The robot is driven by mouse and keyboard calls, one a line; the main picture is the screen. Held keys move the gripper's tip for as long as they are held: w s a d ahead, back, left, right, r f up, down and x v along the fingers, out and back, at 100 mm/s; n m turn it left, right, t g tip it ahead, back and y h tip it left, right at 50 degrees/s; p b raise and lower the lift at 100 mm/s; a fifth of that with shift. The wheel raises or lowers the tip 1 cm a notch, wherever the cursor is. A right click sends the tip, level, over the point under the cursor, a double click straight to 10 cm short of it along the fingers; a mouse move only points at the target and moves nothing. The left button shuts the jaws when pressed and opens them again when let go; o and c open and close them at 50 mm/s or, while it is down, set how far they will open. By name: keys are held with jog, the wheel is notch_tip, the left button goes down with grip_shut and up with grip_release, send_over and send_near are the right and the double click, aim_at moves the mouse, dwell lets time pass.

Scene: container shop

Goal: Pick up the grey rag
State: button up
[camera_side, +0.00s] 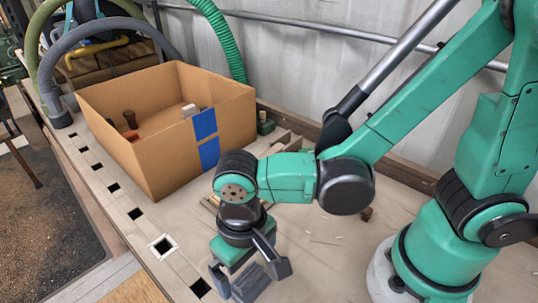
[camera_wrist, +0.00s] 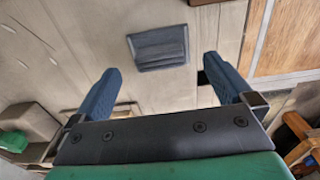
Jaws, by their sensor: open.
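The grey rag (camera_wrist: 158,48) lies flat on the light bench as a small folded rectangle in the wrist view. In the side view the rag (camera_side: 251,284) shows low in the picture, close to my gripper. My gripper (camera_side: 248,274) points down over the bench with its fingers apart. In the wrist view my open gripper (camera_wrist: 161,72) has a blue-grey finger to each side, and the rag appears between and just beyond the fingertips. Nothing is held. Whether the fingertips touch the bench cannot be told.
An open cardboard box (camera_side: 158,158) with blue tape stands behind and left of my gripper, holding a few small items. Square holes line the bench's (camera_side: 150,222) left edge. Small wooden pieces lie behind my gripper. Hoses and a brown bag (camera_side: 108,66) are at the back left.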

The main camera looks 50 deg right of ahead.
aim_at(248, 273)
jog(key=shift+f, duration=1.45)
jog(key=c, duration=1.5)
jog(key=shift+r, duration=0.15)
notch_tip(248, 273, up, 20)
jog(key=shift+f, duration=0.1)
